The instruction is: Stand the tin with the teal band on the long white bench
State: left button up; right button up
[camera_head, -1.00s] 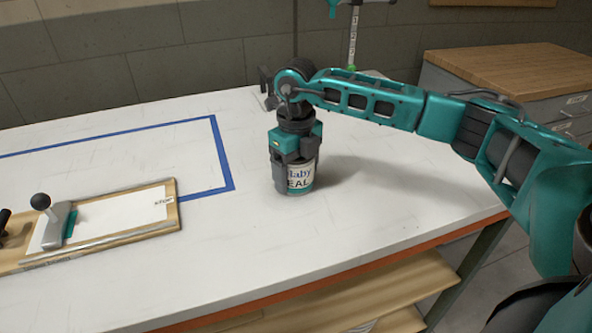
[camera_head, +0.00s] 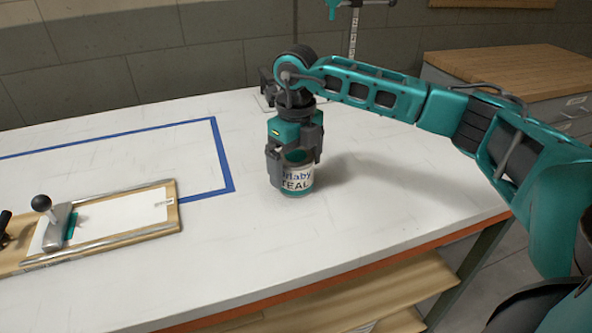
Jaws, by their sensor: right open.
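The tin with the teal band (camera_head: 298,180) stands upright on the long white bench (camera_head: 385,190), to the right of the blue taped outline. Its white label faces me and reads "TEAL" at the bottom. My right gripper (camera_head: 294,168) is above the tin and points down, with its open fingers at either side of the tin's upper part. I cannot tell whether a finger still touches the tin. My left gripper is not in view.
A wooden board with a white sheet and a knobbed slide (camera_head: 110,222) lies at the bench's left front. Blue tape (camera_head: 226,160) marks an area behind it. A metal stand (camera_head: 352,35) is at the back. A wood-topped cabinet (camera_head: 515,70) stands at the right.

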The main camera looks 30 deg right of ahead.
notch_tip(320, 180, up, 9)
jog(key=shift+f, duration=0.2)
jog(key=shift+r+p, duration=0.3)
jog(key=shift+r, duration=0.25)
